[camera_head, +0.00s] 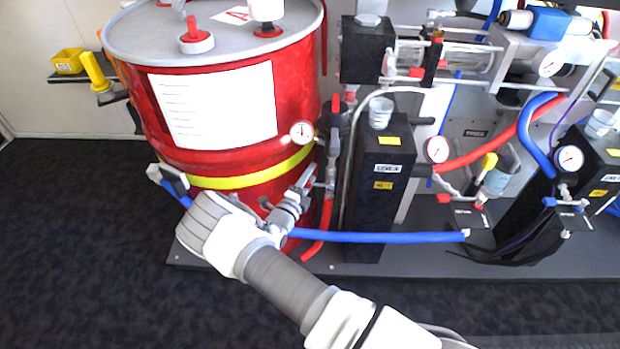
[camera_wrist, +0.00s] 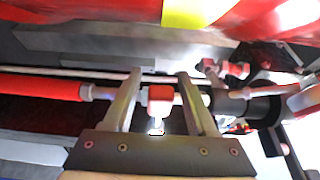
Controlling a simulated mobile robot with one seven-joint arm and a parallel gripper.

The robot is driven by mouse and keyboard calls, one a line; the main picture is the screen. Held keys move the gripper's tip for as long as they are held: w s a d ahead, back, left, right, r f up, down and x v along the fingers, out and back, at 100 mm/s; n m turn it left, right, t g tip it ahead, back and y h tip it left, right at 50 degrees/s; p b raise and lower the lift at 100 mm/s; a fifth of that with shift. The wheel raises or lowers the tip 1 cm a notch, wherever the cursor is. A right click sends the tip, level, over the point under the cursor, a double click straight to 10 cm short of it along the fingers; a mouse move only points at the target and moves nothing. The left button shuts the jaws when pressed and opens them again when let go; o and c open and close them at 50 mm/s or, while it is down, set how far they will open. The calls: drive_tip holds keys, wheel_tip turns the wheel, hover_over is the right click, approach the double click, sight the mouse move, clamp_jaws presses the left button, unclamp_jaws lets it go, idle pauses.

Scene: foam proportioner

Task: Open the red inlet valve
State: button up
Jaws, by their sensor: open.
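My gripper (camera_wrist: 157,80) is open in the wrist view, its two pale fingers on either side of a short red valve part (camera_wrist: 160,93) with a silver stem. I cannot tell whether either finger touches it. The part sits on a pipe fitting, in line with a red hose (camera_wrist: 40,87). In the head view my gripper (camera_head: 306,183) reaches the upright pipe beside the red drum, above the red hose (camera_head: 325,222). The valve part between the fingers is too small to make out there.
The red drum (camera_head: 225,95) with a yellow band stands close on the left. A black box (camera_head: 378,205) stands close on the right. A pressure gauge (camera_head: 302,132) is just above my gripper. A blue hose (camera_head: 380,237) runs low to the right. Dark floor lies clear in front.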

clamp_jaws()
idle(1.4)
